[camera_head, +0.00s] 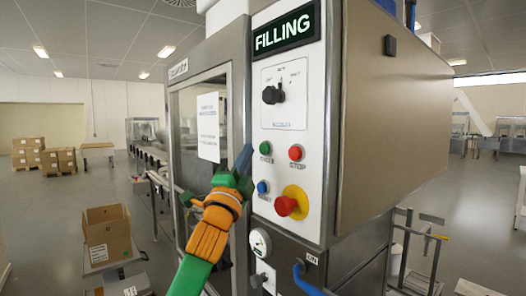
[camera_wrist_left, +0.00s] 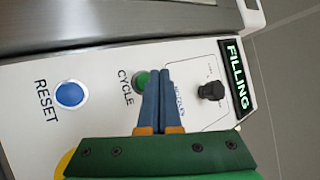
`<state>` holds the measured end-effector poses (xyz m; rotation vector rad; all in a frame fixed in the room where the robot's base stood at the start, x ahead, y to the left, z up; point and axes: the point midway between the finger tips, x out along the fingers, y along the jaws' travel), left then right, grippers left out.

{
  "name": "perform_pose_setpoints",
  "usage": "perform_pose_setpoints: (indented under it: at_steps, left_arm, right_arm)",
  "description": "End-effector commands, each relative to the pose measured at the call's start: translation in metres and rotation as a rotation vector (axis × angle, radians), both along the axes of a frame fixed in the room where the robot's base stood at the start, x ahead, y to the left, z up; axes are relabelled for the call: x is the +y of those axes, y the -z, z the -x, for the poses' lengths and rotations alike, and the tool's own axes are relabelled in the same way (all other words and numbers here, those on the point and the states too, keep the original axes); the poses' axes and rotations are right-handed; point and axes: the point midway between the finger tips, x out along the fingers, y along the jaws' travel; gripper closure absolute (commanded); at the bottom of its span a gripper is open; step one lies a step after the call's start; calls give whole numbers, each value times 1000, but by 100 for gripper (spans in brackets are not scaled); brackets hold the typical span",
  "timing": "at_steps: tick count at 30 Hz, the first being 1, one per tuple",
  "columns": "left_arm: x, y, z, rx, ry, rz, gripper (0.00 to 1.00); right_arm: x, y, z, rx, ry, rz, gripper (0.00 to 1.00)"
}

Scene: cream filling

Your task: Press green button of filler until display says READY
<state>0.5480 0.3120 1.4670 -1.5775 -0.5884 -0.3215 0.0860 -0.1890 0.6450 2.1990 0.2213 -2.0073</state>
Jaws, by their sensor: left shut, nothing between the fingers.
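The filler's white panel carries a lit display (camera_head: 286,28) that reads FILLING; it also shows in the left wrist view (camera_wrist_left: 236,76). The green button (camera_head: 265,148) sits on the panel, left of a red stop button (camera_head: 296,153). In the left wrist view the green button (camera_wrist_left: 141,80), labelled CYCLE, is partly covered by my fingers. My left gripper (camera_head: 246,156) is shut and empty, its blue fingertips just left of the green button in the head view. I cannot tell whether they touch the panel. My right gripper is not in view.
A blue reset button (camera_head: 263,187) and a large red knob on a yellow base (camera_head: 286,206) sit below the green button. A black selector (camera_head: 272,95) is above. A gauge (camera_head: 260,242) and a blue handle (camera_head: 306,281) are lower. An open carton (camera_head: 107,235) stands at left.

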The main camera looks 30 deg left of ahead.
Motion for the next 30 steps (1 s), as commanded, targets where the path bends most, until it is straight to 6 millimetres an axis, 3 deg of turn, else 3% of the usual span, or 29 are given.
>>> perform_pose_setpoints:
  at_steps: [12, 30]
  left_arm:
    - [13, 1, 33, 1, 0, -3, 100]
    - [13, 0, 33, 1, 1, -2, 100]
  right_arm:
    - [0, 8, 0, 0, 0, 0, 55]
    - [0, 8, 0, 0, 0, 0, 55]
